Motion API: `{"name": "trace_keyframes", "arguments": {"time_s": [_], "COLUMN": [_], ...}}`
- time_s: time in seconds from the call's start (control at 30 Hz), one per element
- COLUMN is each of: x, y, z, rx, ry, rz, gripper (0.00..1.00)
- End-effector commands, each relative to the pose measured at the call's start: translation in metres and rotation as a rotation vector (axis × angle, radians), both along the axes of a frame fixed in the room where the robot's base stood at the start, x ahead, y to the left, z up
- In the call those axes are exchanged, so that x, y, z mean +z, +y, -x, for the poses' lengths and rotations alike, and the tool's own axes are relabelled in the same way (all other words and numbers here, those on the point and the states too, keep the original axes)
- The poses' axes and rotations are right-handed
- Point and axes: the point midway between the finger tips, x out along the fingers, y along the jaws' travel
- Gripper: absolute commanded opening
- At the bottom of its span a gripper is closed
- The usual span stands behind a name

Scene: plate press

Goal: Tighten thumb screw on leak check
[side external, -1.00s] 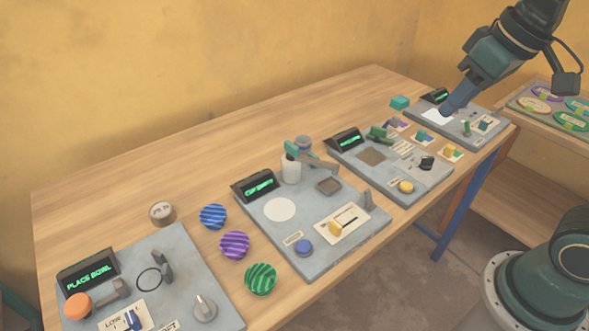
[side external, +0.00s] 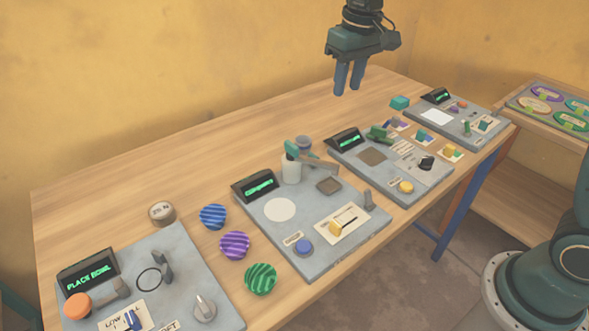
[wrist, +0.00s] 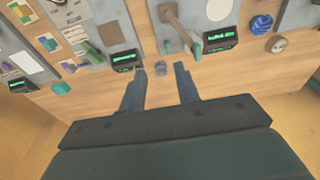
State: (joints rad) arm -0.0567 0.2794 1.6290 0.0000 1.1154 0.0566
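My gripper (side external: 348,92) is high above the back of the table, fingers pointing down. Its two dark blue fingers stand apart with nothing held; the gap also shows in the wrist view (wrist: 160,68). No label reading leak check is legible, and I cannot tell which part is the thumb screw. Grey panels with dark displays line the table: a front-left panel (side external: 190,262) whose display (side external: 88,270) reads "PLACE BOWL", a middle panel (side external: 310,225), a third panel (side external: 395,178) and a far-right panel (side external: 470,127). The other displays are too small to read surely.
The back-left tabletop is clear.

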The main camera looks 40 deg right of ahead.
Motion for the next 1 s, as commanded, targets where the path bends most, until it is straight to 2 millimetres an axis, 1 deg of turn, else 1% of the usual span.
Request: {"name": "trace_keyframes", "arguments": {"time_s": [0.03, 0.2, 0.3, 0.4, 0.5, 0.6, 0.87, 1.0], "x": [-0.009, -0.037, -0.052, -0.064, -0.072, -0.076, -0.078, -0.084], "y": [0.002, 0.007, 0.01, 0.012, 0.014, 0.014, 0.014, 0.014], "z": [-0.011, -0.042, -0.056, -0.066, -0.072, -0.075, -0.075, -0.075], "rx": [0.0, 0.0, 0.0, 0.001, 0.001, 0.0, 0.0, 0.0], "ry": [0.016, 0.063, 0.085, 0.103, 0.113, 0.117, 0.118, 0.12], "rz": [0.001, 0.003, 0.004, 0.006, 0.006, 0.007, 0.007, 0.007], "gripper": [0.32, 0.32, 0.32, 0.32, 0.32, 0.32, 0.32, 0.32]}}
